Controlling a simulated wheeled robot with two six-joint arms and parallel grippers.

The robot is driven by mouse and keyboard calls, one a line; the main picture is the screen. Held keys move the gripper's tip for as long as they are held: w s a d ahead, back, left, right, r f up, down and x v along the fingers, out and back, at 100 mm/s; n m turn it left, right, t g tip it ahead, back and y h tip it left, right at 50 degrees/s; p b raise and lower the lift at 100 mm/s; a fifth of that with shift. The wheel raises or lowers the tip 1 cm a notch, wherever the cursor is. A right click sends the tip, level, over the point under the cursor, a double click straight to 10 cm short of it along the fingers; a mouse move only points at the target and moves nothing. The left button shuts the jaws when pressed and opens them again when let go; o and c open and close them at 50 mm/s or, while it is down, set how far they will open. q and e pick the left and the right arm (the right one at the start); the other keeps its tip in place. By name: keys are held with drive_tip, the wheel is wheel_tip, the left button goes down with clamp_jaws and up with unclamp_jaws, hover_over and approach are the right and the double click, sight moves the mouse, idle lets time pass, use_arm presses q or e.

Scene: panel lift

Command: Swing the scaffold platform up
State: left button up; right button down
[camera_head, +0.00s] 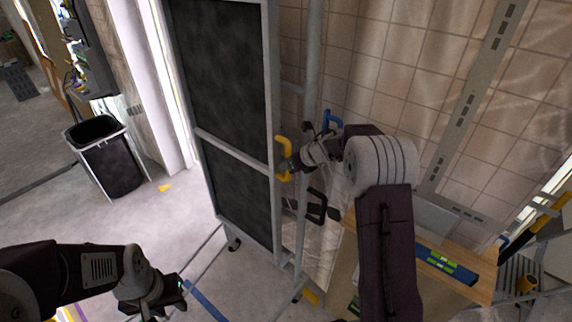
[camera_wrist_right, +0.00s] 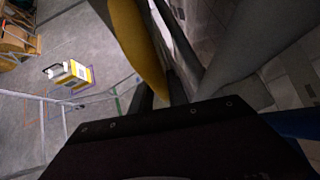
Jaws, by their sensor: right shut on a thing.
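The scaffold platform (camera_head: 232,75) is a dark panel in a grey metal frame. It stands nearly upright on edge beside a grey scaffold post (camera_head: 311,60). A yellow handle (camera_head: 284,144) sits on the platform's right frame edge. My right gripper (camera_head: 287,166) is at this handle and shut on it. In the right wrist view the yellow handle (camera_wrist_right: 138,45) runs down to the dark gripper, whose fingers are partly hidden. My left gripper (camera_head: 178,290) hangs low at the left, apart from the platform, over the floor; its finger gap is unclear.
A blue handle (camera_head: 331,119) is near the post, behind my right wrist. A wooden workbench (camera_head: 465,283) with a blue-green level (camera_head: 445,264) stands at lower right. A black bin (camera_head: 104,160) stands at left. The floor between bin and platform is mostly clear.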

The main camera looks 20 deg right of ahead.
drive_tip(key=shift+w+d+r, duration=0.1)
drive_tip(key=shift+d, duration=0.15)
drive_tip(key=c, duration=1.3)
unclamp_jaws()
drive_tip(key=shift+d, duration=0.1)
drive_tip(key=shift+w, duration=0.15)
use_arm(q)
drive_tip(key=shift+w+d+f+b, duration=0.1)
drive_tip(key=shift+d+f+b, duration=0.1)
drive_tip(key=shift+f+b, duration=0.35)
drive_tip(key=shift+w+d+f+b, duration=0.1)
drive_tip(key=shift+d+f+b, duration=0.05)
drive_tip(key=shift+f+b, duration=0.4)
use_arm(e)
drive_tip(key=v, duration=0.9)
use_arm(q)
drive_tip(key=shift+w, duration=0.1)
